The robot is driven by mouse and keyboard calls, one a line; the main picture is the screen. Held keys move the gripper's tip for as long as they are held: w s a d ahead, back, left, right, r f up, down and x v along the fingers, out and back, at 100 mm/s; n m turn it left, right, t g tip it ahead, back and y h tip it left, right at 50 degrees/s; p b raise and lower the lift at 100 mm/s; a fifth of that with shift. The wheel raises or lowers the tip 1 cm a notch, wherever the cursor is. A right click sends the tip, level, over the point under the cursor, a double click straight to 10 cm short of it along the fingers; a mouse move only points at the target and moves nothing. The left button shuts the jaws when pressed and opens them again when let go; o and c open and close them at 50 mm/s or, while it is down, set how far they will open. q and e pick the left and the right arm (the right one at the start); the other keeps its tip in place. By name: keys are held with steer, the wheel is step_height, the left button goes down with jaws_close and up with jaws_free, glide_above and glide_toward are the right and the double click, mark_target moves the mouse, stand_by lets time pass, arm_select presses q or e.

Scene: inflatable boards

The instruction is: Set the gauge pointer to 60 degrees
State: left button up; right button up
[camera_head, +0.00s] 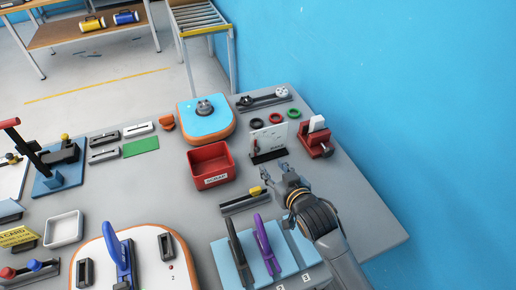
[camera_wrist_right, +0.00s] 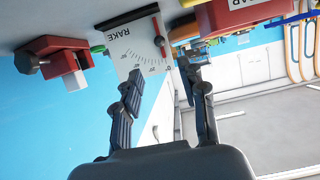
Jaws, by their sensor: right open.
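The gauge is an upright white plate (camera_head: 272,137) on a dark base (camera_head: 268,156), at the right of the table. In the right wrist view the plate (camera_wrist_right: 132,48) appears upside down, with the word RAKE and a degree scale. My right gripper (camera_head: 275,170) is open and empty, just in front of the gauge base. In the wrist view its fingertips (camera_wrist_right: 163,72) are apart, near the scale and pointer, with nothing between them. My left gripper is not in view.
A red SCRAP bin (camera_head: 210,165) stands left of the gauge. A red vise-like block (camera_head: 315,141) stands close on its right, with coloured rings (camera_head: 275,118) behind. A yellow-knobbed slider (camera_head: 245,201) and a blue board with handles lie in front. Table is clear at right.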

mark_target(258, 151)
steer(key=x, duration=1)
steer(key=shift+p, duration=0.4)
steer(key=shift+w+a+f, duration=0.15)
steer(key=shift+w+f, duration=0.15)
steer(key=shift+w, duration=0.25)
steer(key=shift+w+f, duration=0.1)
steer(key=shift+w, duration=0.05)
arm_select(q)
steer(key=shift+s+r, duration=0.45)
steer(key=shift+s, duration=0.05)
arm_select(e)
jaws_close()
